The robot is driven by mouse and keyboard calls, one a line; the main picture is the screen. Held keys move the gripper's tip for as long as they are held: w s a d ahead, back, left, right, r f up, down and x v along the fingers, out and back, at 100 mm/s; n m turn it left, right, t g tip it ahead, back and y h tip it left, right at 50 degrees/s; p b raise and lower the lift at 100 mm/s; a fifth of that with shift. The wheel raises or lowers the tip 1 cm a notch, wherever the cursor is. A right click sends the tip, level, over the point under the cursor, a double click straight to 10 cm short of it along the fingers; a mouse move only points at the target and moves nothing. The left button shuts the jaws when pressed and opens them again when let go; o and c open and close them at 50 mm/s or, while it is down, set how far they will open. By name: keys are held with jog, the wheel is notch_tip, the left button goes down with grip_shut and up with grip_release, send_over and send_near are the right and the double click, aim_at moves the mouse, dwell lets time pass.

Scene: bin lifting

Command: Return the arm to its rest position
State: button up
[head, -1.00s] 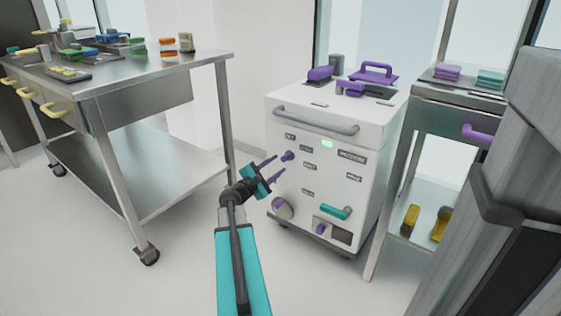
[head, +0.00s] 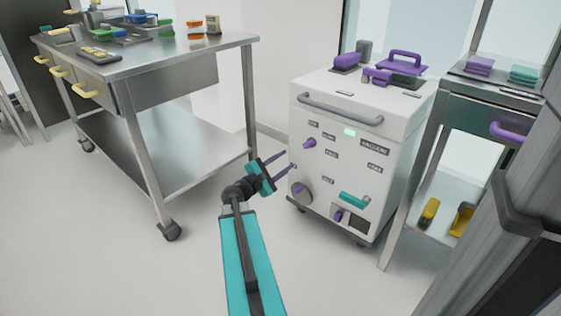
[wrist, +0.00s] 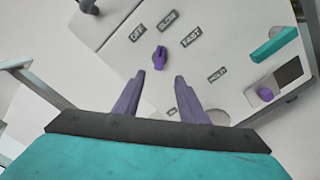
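My gripper (head: 280,157) has purple fingers and a teal body. It points at the front of a white wheeled machine (head: 340,110) and stands just left of it in the head view. In the wrist view my gripper (wrist: 160,90) is open, with a clear gap and nothing between the fingers. A purple knob (wrist: 159,57) lies beyond the fingertips, apart from them. It also shows in the head view (head: 310,143). Labels OFF, SLOW, FAST and HOLD surround the knob.
A steel table (head: 150,67) with small items stands at left. A cart (head: 490,95) with purple and teal items stands at right. The machine has a front handle (head: 340,108) and a teal lever (head: 355,201). The floor (head: 130,265) at lower left is clear.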

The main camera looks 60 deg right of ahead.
jog(key=w+a+r+n+t+p, duration=0.2)
jog(key=w+a+n+t+p, duration=0.15)
jog(key=w+a+p, duration=0.8)
jog(key=w+a+f+t+y+p, duration=0.1)
jog(key=w+a+f+y+p, duration=0.2)
jog(key=a, duration=0.4)
jog(key=w+a+f+t+y+p, duration=0.1)
jog(key=w+a+f+p, duration=0.15)
jog(key=a+p, duration=0.4)
jog(key=s+a+f+m+g+y+p, duration=0.2)
jog(key=s+a, duration=0.5)
jog(key=a, duration=0.6)
jog(key=s+a+f+m+g+y+p, duration=0.2)
jog(key=s+a+y+p, duration=0.4)
jog(key=a, duration=0.8)
jog(key=s+a+f+m+g+y+p, duration=0.2)
jog(key=s+a+f+m+y+p, duration=0.2)
jog(key=s+a, duration=0.4)
jog(key=a+f+y+p, duration=0.1)
jog(key=a, duration=0.4)
jog(key=shift+a, duration=0.35)
